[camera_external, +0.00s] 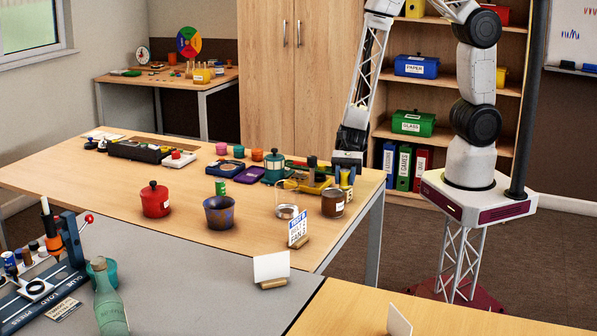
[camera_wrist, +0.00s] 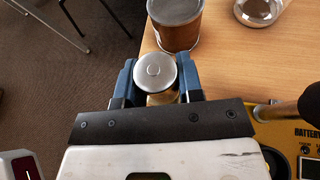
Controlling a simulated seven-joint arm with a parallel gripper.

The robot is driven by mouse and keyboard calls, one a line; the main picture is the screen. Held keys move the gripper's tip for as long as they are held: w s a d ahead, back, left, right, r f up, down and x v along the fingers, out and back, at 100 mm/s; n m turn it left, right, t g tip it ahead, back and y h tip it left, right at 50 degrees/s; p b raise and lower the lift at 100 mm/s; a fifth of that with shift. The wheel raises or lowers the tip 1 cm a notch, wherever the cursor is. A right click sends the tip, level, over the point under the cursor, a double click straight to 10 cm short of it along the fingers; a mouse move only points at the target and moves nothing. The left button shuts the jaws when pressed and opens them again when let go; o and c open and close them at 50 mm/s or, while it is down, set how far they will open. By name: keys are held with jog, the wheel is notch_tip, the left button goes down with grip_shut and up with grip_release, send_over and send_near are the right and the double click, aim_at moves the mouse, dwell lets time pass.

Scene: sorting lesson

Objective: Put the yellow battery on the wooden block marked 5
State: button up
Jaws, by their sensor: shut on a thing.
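My gripper (camera_external: 346,176) is at the right end of the wooden table, pointing down. In the wrist view its blue fingers (camera_wrist: 157,80) are shut on a round thing with a silver top and a yellowish side, which I take as the yellow battery (camera_wrist: 156,73). It is upright between the fingers. In the external view a yellow bit of it shows just below the fingers; whether it touches the table is unclear. I cannot make out a wooden block marked 5 in either view.
A brown labelled jar (camera_external: 332,204) stands close by, and a glass jar (camera_external: 286,209) is left of it. A yellow battery tester (camera_wrist: 285,118) lies beside my gripper.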

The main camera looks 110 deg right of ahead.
jog(key=shift+f, duration=0.15)
jog(key=o, duration=1)
jog(key=shift+c, duration=0.2)
jog(key=shift+r, duration=0.2)
jog(key=v, duration=1.2)
jog(key=shift+a+r, duration=0.1)
jog(key=shift+r, duration=0.05)
